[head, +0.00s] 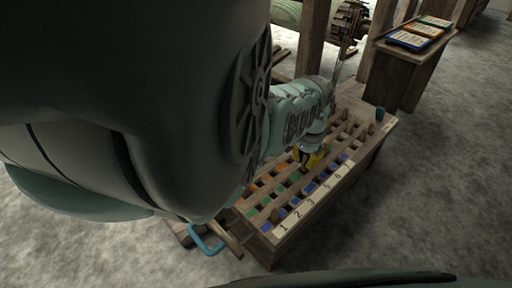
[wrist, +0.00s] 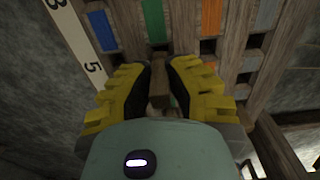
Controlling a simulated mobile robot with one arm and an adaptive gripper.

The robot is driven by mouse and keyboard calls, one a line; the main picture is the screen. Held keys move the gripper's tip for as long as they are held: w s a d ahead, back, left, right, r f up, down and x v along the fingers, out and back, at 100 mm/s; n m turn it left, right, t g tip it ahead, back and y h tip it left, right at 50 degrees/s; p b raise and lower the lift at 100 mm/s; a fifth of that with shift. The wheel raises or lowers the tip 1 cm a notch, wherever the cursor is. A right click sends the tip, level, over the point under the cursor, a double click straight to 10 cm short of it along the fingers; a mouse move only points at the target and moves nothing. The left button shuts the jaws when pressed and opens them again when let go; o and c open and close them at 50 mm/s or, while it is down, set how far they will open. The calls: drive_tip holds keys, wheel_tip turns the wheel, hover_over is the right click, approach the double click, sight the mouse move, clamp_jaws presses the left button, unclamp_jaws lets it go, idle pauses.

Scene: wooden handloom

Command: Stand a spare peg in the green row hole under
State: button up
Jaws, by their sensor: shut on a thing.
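My gripper (head: 308,160) has yellow fingers and is over the middle of the peg board (head: 335,192). In the wrist view its dark pads (wrist: 160,85) are shut on a wooden peg (wrist: 159,92). A green strip (wrist: 153,22) runs up the picture just beyond the peg, with a dark hole at its near end. I cannot tell whether the peg's lower end is in a hole. In the head view, green patches (head: 251,213) form a row between the orange (head: 266,188) and blue rows. Other wooden pegs stand in the board, one near the front (head: 275,215) and one at the right (head: 371,128).
A pale number strip (head: 310,203) runs along the board's near edge. Behind are a wooden bench with coloured cards (head: 408,39) and loom posts. Grey floor is open at the right.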

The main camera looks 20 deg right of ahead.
drive_tip(key=shift+w+f+b, duration=0.1)
drive_tip(key=shift+f+b, duration=0.95)
drive_tip(key=shift+f, duration=0.25)
drive_tip(key=o, duration=0.8)
drive_tip(key=shift+r, duration=0.2)
drive_tip(key=shift+w+a+r, duration=0.1)
drive_tip(key=shift+r, duration=5.75)
